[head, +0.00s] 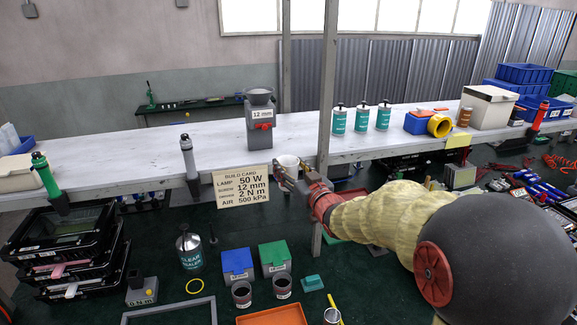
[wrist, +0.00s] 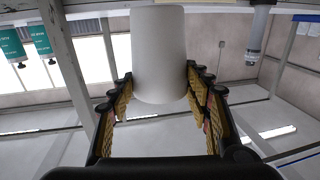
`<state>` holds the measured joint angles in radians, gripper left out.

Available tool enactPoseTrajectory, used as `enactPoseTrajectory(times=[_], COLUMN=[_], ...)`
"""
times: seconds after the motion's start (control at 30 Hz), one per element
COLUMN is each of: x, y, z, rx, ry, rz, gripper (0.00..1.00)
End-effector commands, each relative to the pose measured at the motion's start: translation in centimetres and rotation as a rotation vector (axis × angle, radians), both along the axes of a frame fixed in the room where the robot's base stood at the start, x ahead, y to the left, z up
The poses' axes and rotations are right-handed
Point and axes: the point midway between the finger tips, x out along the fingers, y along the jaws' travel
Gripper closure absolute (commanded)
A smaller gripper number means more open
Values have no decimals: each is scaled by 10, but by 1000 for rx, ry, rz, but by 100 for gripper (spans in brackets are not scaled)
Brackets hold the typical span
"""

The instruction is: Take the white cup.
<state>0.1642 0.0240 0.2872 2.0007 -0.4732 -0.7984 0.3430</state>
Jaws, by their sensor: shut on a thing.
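The white cup (head: 288,162) is in my gripper (head: 284,175), in front of the white shelf's front edge in the head view. In the wrist view the cup (wrist: 158,60) fills the upper middle, between the two yellow-padded fingers of my gripper (wrist: 160,98). The fingers are shut on its sides.
A build card (head: 241,186) hangs left of my gripper. A grey dispenser (head: 259,125) and several teal-labelled bottles (head: 362,119) stand on the shelf (head: 225,148). A metal post (head: 326,90) rises close by my gripper. Blue (head: 237,262) and green (head: 274,257) boxes sit below on the dark bench.

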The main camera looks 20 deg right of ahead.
Motion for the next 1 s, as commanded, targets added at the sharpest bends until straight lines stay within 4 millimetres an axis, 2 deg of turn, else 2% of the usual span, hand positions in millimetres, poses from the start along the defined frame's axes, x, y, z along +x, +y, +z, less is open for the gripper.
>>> enactPoseTrajectory(times=[0.53, 1.0], x=[-6, -28], y=[0, 0], z=[2, 25], rx=[0, -1], ry=[-2, -2], rz=[0, 0], gripper=[71, 71])
